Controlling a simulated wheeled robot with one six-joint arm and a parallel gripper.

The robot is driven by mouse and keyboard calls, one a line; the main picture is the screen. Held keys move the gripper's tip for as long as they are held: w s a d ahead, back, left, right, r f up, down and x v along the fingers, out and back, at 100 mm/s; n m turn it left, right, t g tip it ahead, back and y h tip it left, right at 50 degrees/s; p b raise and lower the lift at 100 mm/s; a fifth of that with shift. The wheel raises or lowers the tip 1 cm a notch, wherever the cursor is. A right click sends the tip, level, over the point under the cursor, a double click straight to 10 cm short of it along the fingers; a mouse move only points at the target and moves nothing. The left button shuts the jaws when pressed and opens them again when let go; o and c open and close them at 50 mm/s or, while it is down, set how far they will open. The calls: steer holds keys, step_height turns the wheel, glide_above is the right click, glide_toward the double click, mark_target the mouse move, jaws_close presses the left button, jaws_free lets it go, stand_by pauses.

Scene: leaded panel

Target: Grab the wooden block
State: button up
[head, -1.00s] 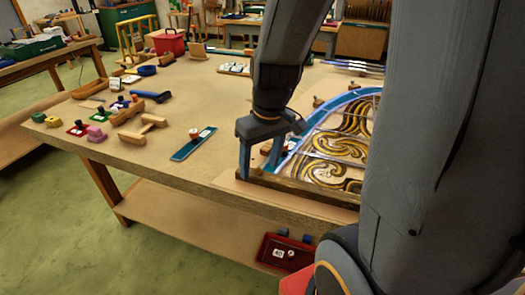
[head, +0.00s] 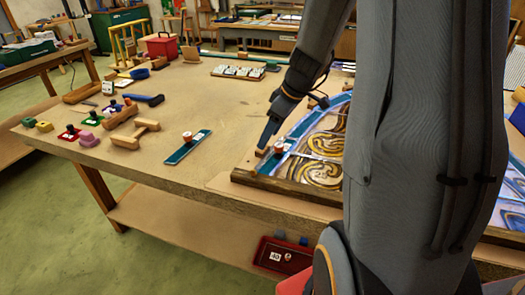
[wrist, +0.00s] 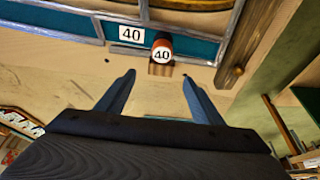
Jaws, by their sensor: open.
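A small wooden block (wrist: 160,69) shows in the wrist view, partly hidden by a red-sided knob with a white "40" top (wrist: 162,52). It lies beside the teal border of the leaded panel (wrist: 207,47). My gripper (wrist: 158,78) is open and empty, with its fingertips just short of the block, one toward each side. In the head view my gripper (head: 264,143) points down by the panel's near left corner. A brown block (head: 260,153) shows at its tip there; whether they touch I cannot tell.
A dark wooden strip (head: 285,189) edges the panel (head: 325,145). To the left lie a teal strip with a knob (head: 188,146), a wooden H-shaped piece (head: 134,135) and several coloured blocks. The table (head: 215,115) between them is bare.

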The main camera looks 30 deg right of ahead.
steer(key=shift+p+x, duration=0.85)
steer(key=shift+x, duration=1.85)
steer(key=shift+s, duration=0.1)
steer(key=shift+c, duration=0.4)
steer(key=c, duration=1.1)
